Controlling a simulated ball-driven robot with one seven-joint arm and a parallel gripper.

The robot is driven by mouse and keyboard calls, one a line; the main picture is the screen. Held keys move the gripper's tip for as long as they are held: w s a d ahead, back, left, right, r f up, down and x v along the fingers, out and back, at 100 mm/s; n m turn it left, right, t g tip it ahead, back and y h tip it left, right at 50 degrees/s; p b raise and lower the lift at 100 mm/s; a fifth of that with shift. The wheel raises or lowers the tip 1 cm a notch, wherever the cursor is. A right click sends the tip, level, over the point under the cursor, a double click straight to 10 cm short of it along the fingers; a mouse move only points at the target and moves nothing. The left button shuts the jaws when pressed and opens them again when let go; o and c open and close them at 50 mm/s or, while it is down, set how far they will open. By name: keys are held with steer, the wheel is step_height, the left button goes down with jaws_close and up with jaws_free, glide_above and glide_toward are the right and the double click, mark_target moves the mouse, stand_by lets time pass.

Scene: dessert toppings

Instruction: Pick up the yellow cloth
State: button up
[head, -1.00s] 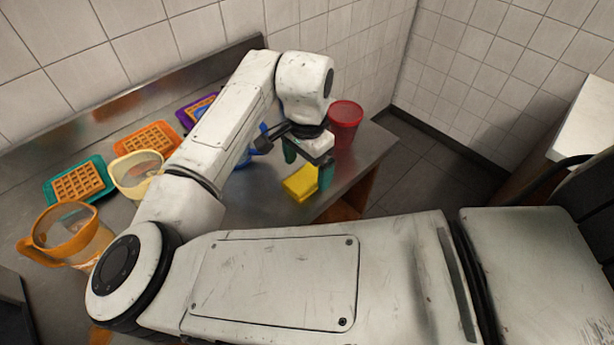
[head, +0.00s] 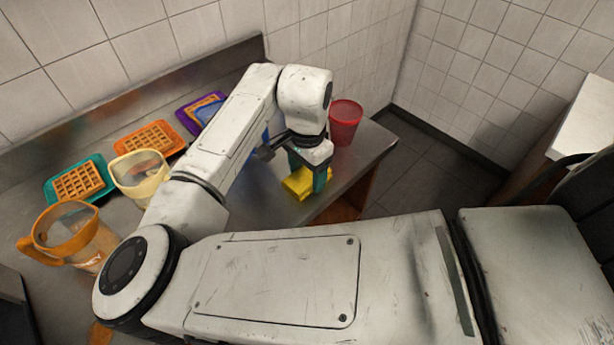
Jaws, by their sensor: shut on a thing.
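The yellow cloth (head: 299,185) is a small folded yellow block near the front right edge of the metal counter in the head view. My gripper (head: 307,180) points down over it, with its green fingers at the cloth. The fingers are shut on the cloth. Part of the cloth is hidden behind the fingers. I cannot tell whether it is clear of the counter.
A red cup (head: 345,122) stands just behind and right of my gripper. An orange-rimmed jug (head: 72,232), a cream jug (head: 140,172) and waffles on teal (head: 62,184), orange and purple trays stand to the left. The metal counter (head: 262,192) is bare left of the cloth.

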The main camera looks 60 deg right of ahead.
mark_target(307, 175)
steer(key=shift+c, duration=0.7)
steer(key=shift+r, duration=0.2)
steer(key=shift+r, duration=0.25)
step_height(307, 175, up, 2)
steer(key=shift+r+b, duration=0.25)
steer(key=shift+b, duration=0.1)
steer(key=s+a+r+b, duration=0.1)
steer(key=s+a+r, duration=0.7)
steer(key=a, duration=0.3)
steer(key=shift+a+r, duration=0.25)
steer(key=shift+r, duration=0.6)
steer(key=o, duration=0.5)
steer(key=c, duration=0.4)
